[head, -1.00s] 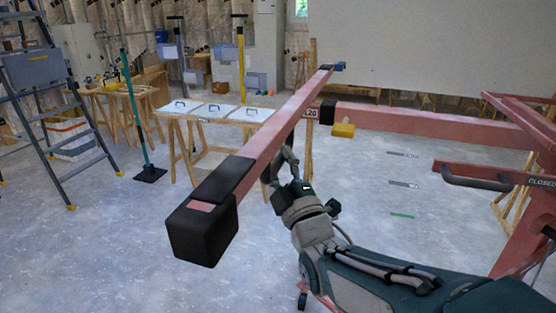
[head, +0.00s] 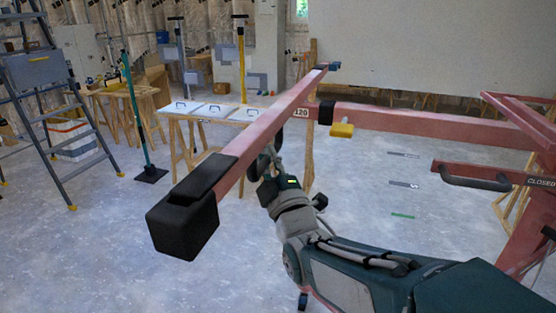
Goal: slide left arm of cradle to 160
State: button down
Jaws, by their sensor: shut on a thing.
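The left arm of the cradle is a long pink bar (head: 268,128) running from the back centre to the front left, with a black padded end (head: 183,227) nearest me. A white label reading 120 (head: 301,112) sits where it meets the pink crossbar (head: 425,120). A black collar (head: 326,112) and a yellow knob (head: 341,130) are just right of the label. My gripper (head: 262,160) is shut on the left arm from below, behind its padded end. Its fingertips are partly hidden by the bar.
A black handle (head: 475,183) and a CLOSED label (head: 541,182) are on the pink frame at right. A stepladder (head: 45,90) stands at left. A trestle table (head: 200,118) with white panels stands behind the bar. Open floor lies around.

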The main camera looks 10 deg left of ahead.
jog(key=w+a, duration=0.1)
jog(key=a, duration=1.7)
jog(key=shift+w+a+f, duration=0.15)
jog(key=shift+w+f, duration=0.05)
jog(key=shift+f, duration=0.05)
jog(key=c, duration=0.6)
grip_release()
jog(key=shift+r, duration=0.1)
jog(key=v, duration=1.2)
jog(key=shift+w, duration=0.1)
jog(key=shift+a, duration=0.1)
